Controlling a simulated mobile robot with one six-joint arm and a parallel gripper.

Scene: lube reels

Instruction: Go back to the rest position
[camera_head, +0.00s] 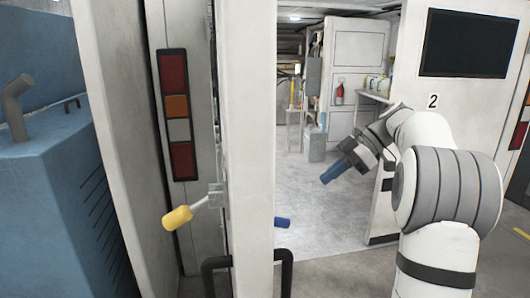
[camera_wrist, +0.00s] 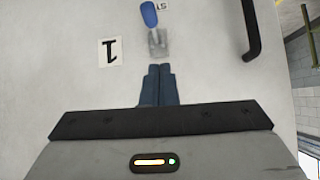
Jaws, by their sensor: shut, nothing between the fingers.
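My arm reaches in from the right in the head view. My gripper (camera_head: 330,177) has blue fingers pointing down and left, in front of the doorway. In the wrist view my gripper (camera_wrist: 160,67) has its two blue fingers side by side, shut and empty. Just beyond the fingertips in that view is a metal latch plate (camera_wrist: 158,43) with a blue handle (camera_wrist: 149,14) on a white panel. Whether the fingers touch the plate cannot be told. A blue handle (camera_head: 282,222) also shows past the door edge in the head view.
A white door (camera_head: 250,130) stands edge-on, with a yellow-handled latch (camera_head: 177,217) on its left and black bar handles (camera_head: 286,262) low down. A blue machine (camera_head: 50,190) is far left. A white panel marked 2 (camera_head: 432,101) is behind my arm.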

